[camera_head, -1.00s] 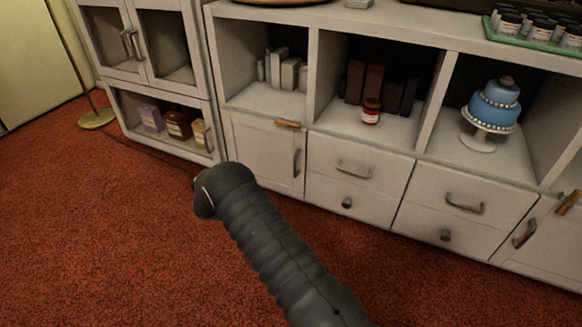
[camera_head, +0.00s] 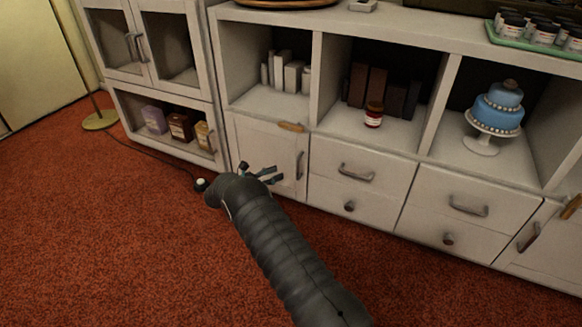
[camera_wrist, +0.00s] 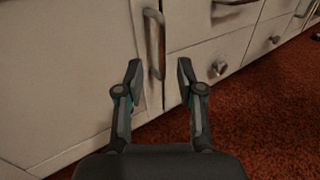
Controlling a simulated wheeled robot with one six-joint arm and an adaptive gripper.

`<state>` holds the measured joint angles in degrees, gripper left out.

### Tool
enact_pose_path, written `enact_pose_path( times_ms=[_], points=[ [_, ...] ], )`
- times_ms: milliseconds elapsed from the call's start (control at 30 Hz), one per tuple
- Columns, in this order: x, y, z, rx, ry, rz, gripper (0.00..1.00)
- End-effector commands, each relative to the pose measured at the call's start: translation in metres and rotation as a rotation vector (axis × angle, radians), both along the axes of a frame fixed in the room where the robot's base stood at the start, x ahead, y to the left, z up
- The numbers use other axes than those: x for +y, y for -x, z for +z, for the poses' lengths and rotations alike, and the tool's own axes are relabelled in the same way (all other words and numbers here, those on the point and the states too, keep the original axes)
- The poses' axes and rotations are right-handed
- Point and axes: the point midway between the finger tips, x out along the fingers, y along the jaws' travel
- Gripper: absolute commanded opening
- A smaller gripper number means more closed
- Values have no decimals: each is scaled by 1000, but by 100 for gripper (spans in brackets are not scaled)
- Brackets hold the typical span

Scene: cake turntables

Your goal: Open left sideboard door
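The left sideboard door (camera_head: 262,150) is a shut white panel under the open shelf with grey boxes. It has a vertical grey bar handle (camera_head: 300,165) near its right edge. In the wrist view, the door (camera_wrist: 70,75) fills the left side and its handle (camera_wrist: 154,42) stands upright, ahead of the gap between my fingers. My gripper (camera_head: 272,172) is in front of the door, left of the handle in the head view. In the wrist view my gripper (camera_wrist: 159,78) is open with nothing between its fingers, and the handle appears just beyond the fingertips. I cannot tell whether they touch.
Drawers with a bar handle (camera_head: 357,173) and a round knob (camera_head: 349,206) sit right of the door. A wooden piece (camera_head: 291,127) is at the door's top edge. A white cabinet (camera_head: 166,88) stands at left. Red carpet (camera_head: 110,230) in front is mostly clear.

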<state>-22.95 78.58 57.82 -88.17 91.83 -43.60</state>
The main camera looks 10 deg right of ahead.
Motion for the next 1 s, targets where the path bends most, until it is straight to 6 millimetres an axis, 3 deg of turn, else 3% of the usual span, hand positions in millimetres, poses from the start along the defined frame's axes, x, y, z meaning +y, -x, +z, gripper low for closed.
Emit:
enact_pose_path(
  times_ms=[200,500,967,1000],
  points=[
    [-43,-14,-1,0,-1,-5,38],
    [-84,-30,-1,-1,-1,-4,38],
    [-95,-34,-1,0,-1,-2,38],
    [-95,-34,-1,0,-1,-2,33]
  ],
)
